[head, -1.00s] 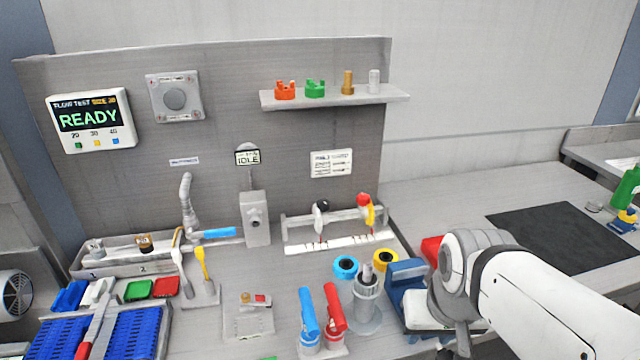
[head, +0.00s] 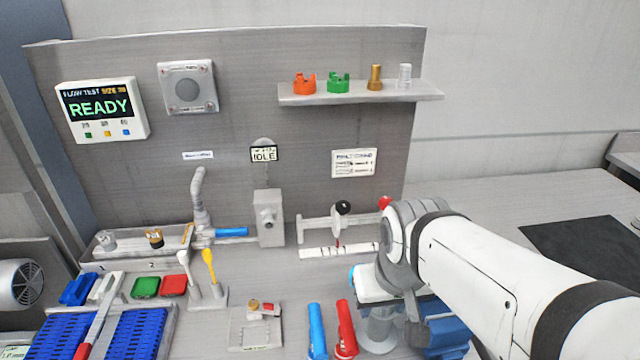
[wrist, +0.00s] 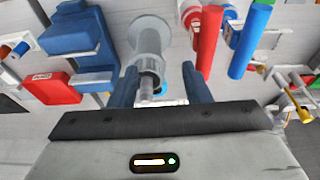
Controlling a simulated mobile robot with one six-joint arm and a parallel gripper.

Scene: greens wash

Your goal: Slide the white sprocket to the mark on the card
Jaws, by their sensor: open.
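I cannot pick out a white sprocket for certain. A rail on the bench carries a pale slider with a black knob (head: 343,207) and a red pointer below it. A second, red knob (head: 385,202) is partly hidden by my arm. A white strip card (head: 325,252) with red marks lies under the rail. My gripper (wrist: 160,88) is open, its two blue fingers apart. In the wrist view the tip of a grey stepped post (wrist: 148,45) shows between the fingers; I cannot tell whether they touch it. The post's base (head: 378,335) shows under my arm.
A blue holder (head: 445,330) stands right of the post. Blue (head: 316,330) and red (head: 345,328) handles stand left of it. A shelf (head: 360,93) holds orange and green crown-shaped parts and two cylinders. The dark mat (head: 585,250) at right is clear.

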